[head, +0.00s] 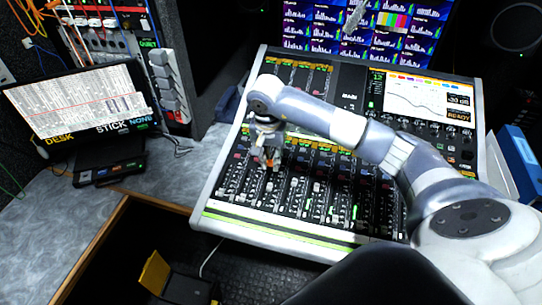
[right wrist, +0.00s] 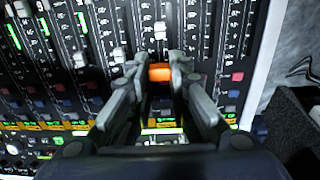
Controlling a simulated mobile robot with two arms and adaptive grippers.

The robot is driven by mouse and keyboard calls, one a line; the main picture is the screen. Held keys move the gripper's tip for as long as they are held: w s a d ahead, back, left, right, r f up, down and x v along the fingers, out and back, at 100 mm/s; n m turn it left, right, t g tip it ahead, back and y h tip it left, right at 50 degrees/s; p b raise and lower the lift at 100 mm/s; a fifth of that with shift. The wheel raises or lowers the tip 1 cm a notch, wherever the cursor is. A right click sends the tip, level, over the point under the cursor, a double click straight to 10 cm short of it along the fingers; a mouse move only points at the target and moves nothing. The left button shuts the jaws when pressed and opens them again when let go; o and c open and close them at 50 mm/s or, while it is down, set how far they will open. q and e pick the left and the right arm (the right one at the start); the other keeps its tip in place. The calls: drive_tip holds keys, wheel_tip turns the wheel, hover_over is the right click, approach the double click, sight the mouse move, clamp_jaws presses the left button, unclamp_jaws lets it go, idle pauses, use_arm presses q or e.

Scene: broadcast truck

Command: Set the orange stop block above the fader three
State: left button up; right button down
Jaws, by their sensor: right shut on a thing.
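My right gripper (head: 268,160) is pointed down over the left part of the mixing console (head: 225,190). In the right wrist view its fingers (right wrist: 162,72) are shut on the small orange stop block (right wrist: 160,74). The block is between the fingertips, over a fader strip; whether it touches the panel I cannot tell. A pale fader cap (right wrist: 160,29) stands in the same strip, beyond the block in that view. Other caps stand in neighbouring strips. The fader numbers are too small to read, so I cannot tell which is fader three. My left gripper is out of view.
A tilted screen (head: 80,100) stands on the grey desk to the left, beside a patch rack (head: 125,45). A monitor wall (head: 340,30) rises behind the console. A yellow item (head: 155,272) lies low in front. Rows of knobs and buttons surround the gripper.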

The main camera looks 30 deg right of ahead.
sight(273, 180)
drive_tip(key=shift+w+d+f+b, duration=0.2)
drive_tip(key=shift+f+b, duration=0.05)
drive_tip(key=shift+b, duration=0.05)
drive_tip(key=shift+f+b, duration=0.9)
drive_tip(key=f+b, duration=0.1)
drive_tip(key=f, duration=0.1)
drive_tip(key=f+b, duration=0.1)
drive_tip(key=b, duration=0.1)
drive_tip(key=shift+w+d+f, duration=0.2)
drive_tip(key=shift+f, duration=0.15)
drive_tip(key=shift+b, duration=0.75)
idle(0.5)
drive_tip(key=shift+w+d+f+b, duration=0.1)
drive_tip(key=shift+f+b, duration=0.75)
drive_tip(key=shift+f, duration=0.05)
drive_tip(key=shift+w+d+f+b, duration=0.1)
drive_tip(key=shift+f+b, duration=0.7)
drive_tip(key=shift+f, duration=0.05)
drive_tip(key=c, duration=1.4)
unclamp_jaws()
